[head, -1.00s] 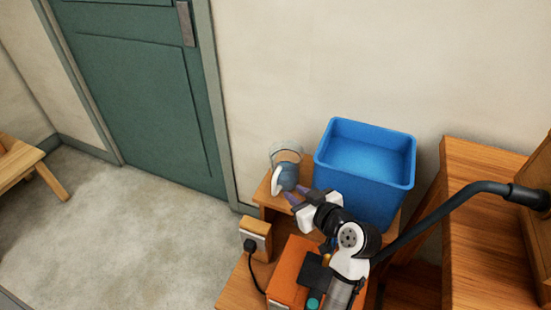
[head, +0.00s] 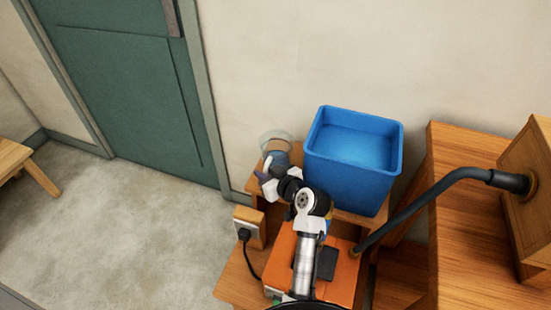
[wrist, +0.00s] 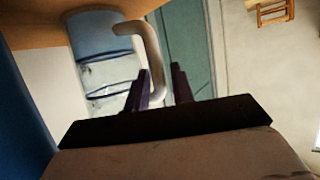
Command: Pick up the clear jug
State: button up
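The clear jug (head: 276,146) stands at the left end of the wooden shelf, beside the blue bin, with bluish contents low in it. My gripper (head: 262,178) is in front of the jug and hides its lower part and most of its handle. In the wrist view the jug (wrist: 98,62) appears upside down, with its pale curved handle (wrist: 152,50) facing my gripper (wrist: 163,82). The two dark fingers are apart, and the handle's end shows between them. I cannot tell whether either finger touches the handle.
A blue bin (head: 352,160) stands close right of the jug. Below are an orange box (head: 341,270) and a wall socket block with a plug (head: 247,226). A black bent pipe (head: 420,197) and wooden cabinet (head: 465,220) are at right. Open floor (head: 120,230) lies left.

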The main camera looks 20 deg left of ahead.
jog(key=shift+x, duration=1.1)
grip_shut()
jog(key=shift+r, duration=0.25)
